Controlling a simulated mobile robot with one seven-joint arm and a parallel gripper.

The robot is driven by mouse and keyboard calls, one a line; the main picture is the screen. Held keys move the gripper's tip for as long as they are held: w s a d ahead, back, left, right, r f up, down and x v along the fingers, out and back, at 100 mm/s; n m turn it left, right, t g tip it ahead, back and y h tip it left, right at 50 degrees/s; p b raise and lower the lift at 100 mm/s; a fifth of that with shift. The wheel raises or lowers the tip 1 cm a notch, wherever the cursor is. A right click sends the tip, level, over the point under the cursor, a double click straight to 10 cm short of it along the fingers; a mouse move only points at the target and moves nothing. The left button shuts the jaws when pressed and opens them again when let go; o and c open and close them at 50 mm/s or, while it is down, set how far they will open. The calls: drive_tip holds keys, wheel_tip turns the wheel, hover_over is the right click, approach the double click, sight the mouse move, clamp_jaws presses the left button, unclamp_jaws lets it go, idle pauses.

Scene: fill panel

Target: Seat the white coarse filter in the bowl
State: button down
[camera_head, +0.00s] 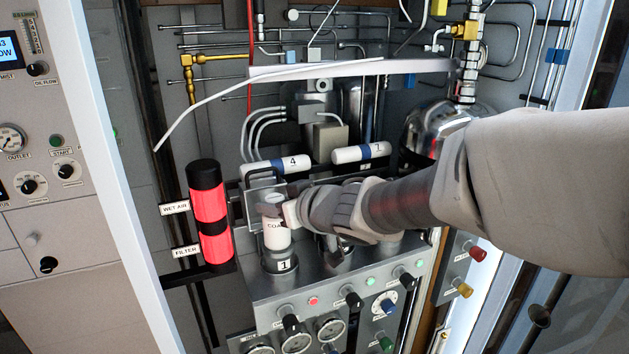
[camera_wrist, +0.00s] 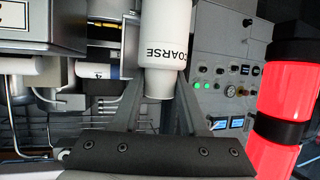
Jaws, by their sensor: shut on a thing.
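The white coarse filter (camera_head: 277,238) is upright in my gripper (camera_head: 275,209) in the head view. The gripper is shut around its upper part. The filter's lower end meets the mouth of the metal bowl (camera_head: 279,263) labelled 1. I cannot tell how far the filter is inside it, since the bowl hides that end. In the wrist view the filter (camera_wrist: 160,60) shows its "COARSE" lettering, between the two fingers of my gripper (camera_wrist: 160,92).
A red-and-black cylinder (camera_head: 208,205) stands left of the bowl. White cylinders marked 4 (camera_head: 272,168) and 7 (camera_head: 352,154) lie behind. Knobs and gauges (camera_head: 330,327) cover the panel front below. My arm covers the area right of the bowl.

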sight(277, 227)
drive_tip(key=shift+f+b, duration=1.25)
drive_tip(key=shift+f, duration=1.15)
drive_tip(key=shift+f, duration=0.15)
drive_tip(key=shift+c, duration=2.2)
unclamp_jaws()
